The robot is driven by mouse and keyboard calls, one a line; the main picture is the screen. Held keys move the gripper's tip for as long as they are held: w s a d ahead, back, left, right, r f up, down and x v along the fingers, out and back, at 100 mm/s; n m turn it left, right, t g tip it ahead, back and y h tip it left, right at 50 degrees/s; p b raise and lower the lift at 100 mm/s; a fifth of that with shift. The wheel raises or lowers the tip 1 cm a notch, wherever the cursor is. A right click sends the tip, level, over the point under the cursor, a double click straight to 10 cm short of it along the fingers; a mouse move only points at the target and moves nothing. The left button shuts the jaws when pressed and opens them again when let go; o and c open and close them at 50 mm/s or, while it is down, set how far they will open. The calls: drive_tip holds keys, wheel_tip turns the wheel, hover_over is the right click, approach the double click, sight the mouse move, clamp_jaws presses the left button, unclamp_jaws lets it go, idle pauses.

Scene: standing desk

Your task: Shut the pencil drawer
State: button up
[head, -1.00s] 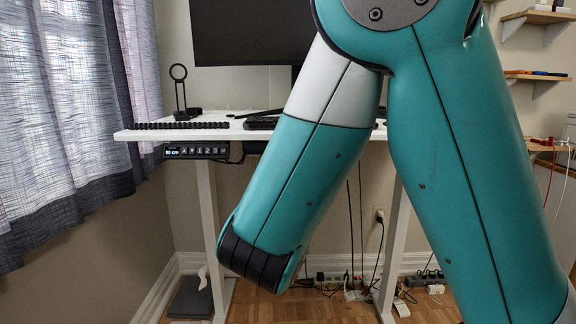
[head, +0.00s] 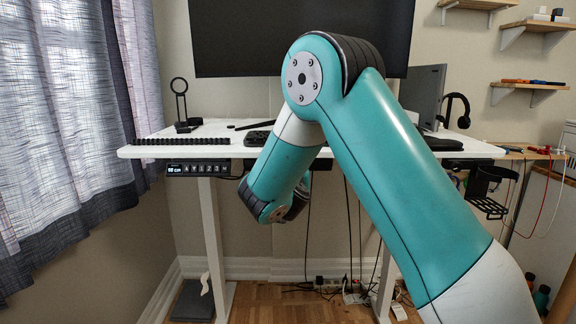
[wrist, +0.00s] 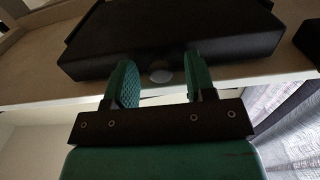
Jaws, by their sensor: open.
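The pencil drawer (wrist: 112,46) looks like a wide, dark, shallow box under the desk, with a round grey knob (wrist: 161,72) on its front. How far it stands out is hard to tell. My gripper (wrist: 160,80) is open in the wrist view, its two teal fingers on either side of the knob in the picture. I see no contact, and the gap to the knob is unclear. In the head view my own arm hides the gripper and most of the drawer area. The wrist view looks upside down.
The white desk (head: 150,152) has a height control panel (head: 198,169) under its left front edge. Curtains (head: 75,110) hang at the left.

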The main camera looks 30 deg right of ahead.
clamp_jaws()
drive_tip(key=shift+p+x, duration=0.7)
drive_tip(key=shift+x, duration=1.6)
drive_tip(key=shift+r, duration=0.1)
unclamp_jaws()
drive_tip(key=b+v, duration=0.6)
drive_tip(key=v, duration=1.1)
